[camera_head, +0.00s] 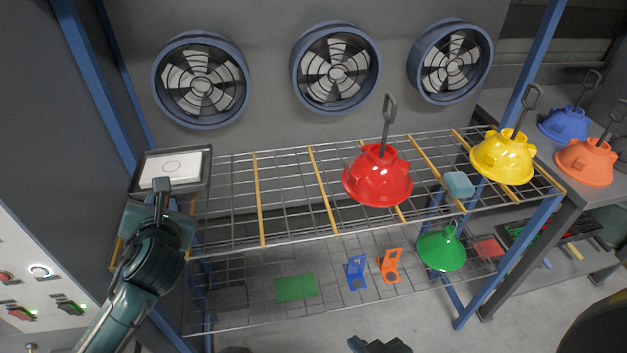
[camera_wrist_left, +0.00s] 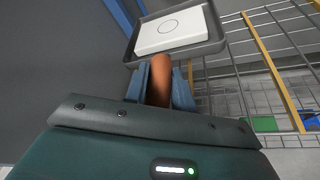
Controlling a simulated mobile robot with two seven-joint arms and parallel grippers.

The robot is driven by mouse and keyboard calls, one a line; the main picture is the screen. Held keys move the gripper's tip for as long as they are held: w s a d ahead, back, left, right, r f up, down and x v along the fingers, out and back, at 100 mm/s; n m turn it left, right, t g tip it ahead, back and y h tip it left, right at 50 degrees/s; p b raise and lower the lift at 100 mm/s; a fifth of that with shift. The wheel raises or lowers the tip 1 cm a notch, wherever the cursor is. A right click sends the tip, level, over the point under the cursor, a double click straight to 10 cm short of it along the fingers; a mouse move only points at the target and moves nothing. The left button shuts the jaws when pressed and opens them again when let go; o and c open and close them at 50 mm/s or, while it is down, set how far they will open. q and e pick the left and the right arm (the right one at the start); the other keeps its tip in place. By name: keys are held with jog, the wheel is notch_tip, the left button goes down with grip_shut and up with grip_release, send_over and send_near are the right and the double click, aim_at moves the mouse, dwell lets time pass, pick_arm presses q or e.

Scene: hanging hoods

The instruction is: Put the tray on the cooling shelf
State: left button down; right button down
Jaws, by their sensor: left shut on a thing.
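The tray (camera_head: 207,182) is a dark, shallow, rimmed tray carrying a white slab with a circle on it. It is at the far left end of the upper wire shelf (camera_head: 283,160), level or nearly so; I cannot tell whether it touches the wires. It also shows in the left wrist view (camera_wrist_left: 215,47). My left gripper (camera_wrist_left: 160,82) is shut on the tray's orange-brown handle, at the near side of the tray. In the head view the left gripper (camera_head: 162,188) partly hides the handle. My right gripper (camera_head: 378,345) is partly visible at the bottom edge, away from the shelf; its jaws are unclear.
Yellow bars divide the upper shelf; the bays beside the tray are empty. A red hood (camera_head: 377,178), a teal block (camera_head: 458,185) and a yellow hood (camera_head: 503,157) are further right. A blue post (camera_head: 128,120) stands behind the tray. A control panel (camera_head: 35,285) is at left.

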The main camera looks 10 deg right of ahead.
pick_arm(q)
jog(key=w+f, duration=0.1)
jog(key=f, duration=0.1)
jog(key=w+d+f+b, duration=0.1)
jog(key=f, duration=0.5)
jog(key=shift+w+d+f, duration=0.2)
jog(key=shift+w+d, duration=0.1)
jog(key=shift+w, duration=0.1)
jog(key=c, duration=1.2)
grip_release()
jog(key=shift+o, duration=0.2)
jog(key=shift+s, duration=0.1)
